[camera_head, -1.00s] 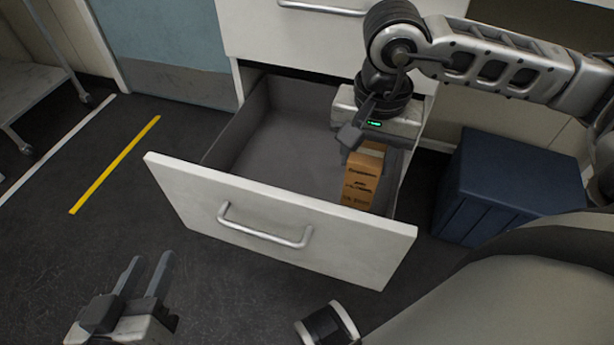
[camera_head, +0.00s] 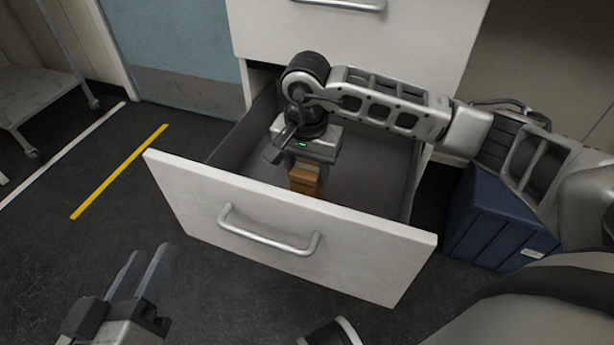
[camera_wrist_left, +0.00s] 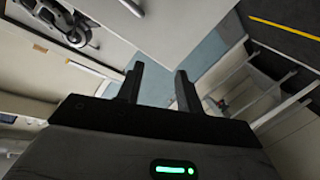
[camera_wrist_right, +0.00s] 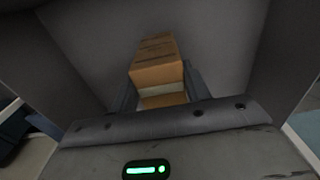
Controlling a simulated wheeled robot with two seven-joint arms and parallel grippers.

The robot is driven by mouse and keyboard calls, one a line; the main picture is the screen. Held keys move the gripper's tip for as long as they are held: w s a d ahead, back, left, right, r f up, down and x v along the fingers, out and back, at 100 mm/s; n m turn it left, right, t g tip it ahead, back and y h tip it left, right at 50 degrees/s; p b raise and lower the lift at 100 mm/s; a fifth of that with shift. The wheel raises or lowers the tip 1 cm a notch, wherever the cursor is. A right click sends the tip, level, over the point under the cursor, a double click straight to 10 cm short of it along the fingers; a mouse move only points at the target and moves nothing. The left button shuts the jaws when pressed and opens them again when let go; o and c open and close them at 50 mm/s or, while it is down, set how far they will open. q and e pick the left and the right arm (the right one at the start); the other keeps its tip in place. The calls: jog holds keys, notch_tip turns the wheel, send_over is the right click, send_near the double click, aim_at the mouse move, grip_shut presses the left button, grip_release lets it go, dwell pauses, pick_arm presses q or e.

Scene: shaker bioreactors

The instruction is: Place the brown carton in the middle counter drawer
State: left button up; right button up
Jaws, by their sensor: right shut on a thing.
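The brown carton (camera_head: 305,178) is inside the open drawer (camera_head: 290,235), low in its middle part. My right gripper (camera_head: 302,163) points down into the drawer and is shut on the carton. In the right wrist view the carton (camera_wrist_right: 157,70) stands out between the fingers, with the drawer's grey inside around it. Whether the carton touches the drawer floor is hard to tell. My left gripper (camera_head: 143,272) is open and empty, in front of the drawer at lower left. Its two spread fingers (camera_wrist_left: 160,88) show in the left wrist view.
A closed drawer front (camera_head: 350,40) is above the open one. A dark blue bin (camera_head: 495,220) stands to the right, under my right arm. A metal cart (camera_head: 35,95) is at far left. The dark floor left of the drawer is clear, with yellow and white lines.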

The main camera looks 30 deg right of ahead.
jog(key=shift+f, duration=0.65)
jog(key=shift+r, duration=0.15)
jog(key=shift+f, duration=0.2)
jog(key=o, duration=1.1)
jog(key=shift+c, duration=0.2)
pick_arm(q)
jog(key=shift+w+r, duration=0.15)
jog(key=shift+r, duration=0.6)
pick_arm(e)
jog(key=shift+r, duration=0.5)
notch_tip(320, 180, up, 11)
jog(key=p, duration=0.4)
jog(key=shift+s+f, duration=0.1)
jog(key=shift+f, duration=0.05)
pick_arm(q)
jog(key=shift+a+f+m+g+y, duration=0.25)
jog(key=shift+f+m+y, duration=0.1)
jog(key=shift+f, duration=0.2)
jog(key=shift+a+f+m+g+y, duration=0.15)
jog(key=shift+a+f+m+y, duration=0.15)
jog(key=shift+f, duration=0.2)
pick_arm(e)
jog(key=shift+r, duration=0.35)
